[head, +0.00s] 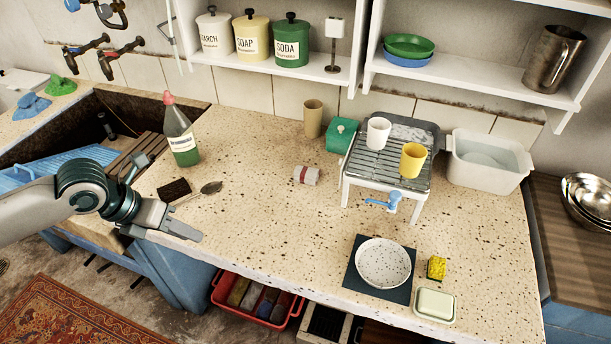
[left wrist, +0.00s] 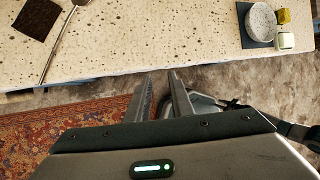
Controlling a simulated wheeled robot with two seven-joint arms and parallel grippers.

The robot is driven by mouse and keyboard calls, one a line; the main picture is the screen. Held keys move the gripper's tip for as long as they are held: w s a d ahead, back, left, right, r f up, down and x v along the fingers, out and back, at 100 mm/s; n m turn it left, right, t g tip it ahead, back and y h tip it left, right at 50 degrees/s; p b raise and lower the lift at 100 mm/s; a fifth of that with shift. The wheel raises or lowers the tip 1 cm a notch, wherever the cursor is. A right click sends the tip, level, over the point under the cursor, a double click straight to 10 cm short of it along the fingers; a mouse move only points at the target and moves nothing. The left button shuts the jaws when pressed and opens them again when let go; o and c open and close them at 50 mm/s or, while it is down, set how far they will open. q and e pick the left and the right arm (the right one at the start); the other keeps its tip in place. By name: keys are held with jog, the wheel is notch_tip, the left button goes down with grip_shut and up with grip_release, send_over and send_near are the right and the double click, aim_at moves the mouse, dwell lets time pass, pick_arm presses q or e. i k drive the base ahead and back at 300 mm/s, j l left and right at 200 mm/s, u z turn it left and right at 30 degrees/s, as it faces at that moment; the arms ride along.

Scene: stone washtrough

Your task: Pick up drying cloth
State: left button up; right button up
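My right gripper is not in view.
A dark scouring pad (head: 174,190) and a spoon (head: 211,187) lie close to my left gripper. A green bottle (head: 183,145) stands behind them. The rack (head: 381,172) holds two cups. A speckled bowl (head: 383,263) sits front right. The counter around the cloth is clear.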

aim_at(302, 174)
jog(key=i+j+z, duration=0.15)
jog(key=z, duration=0.2)
jog(key=i+j+z, duration=0.55)
jog(key=z, duration=0.2)
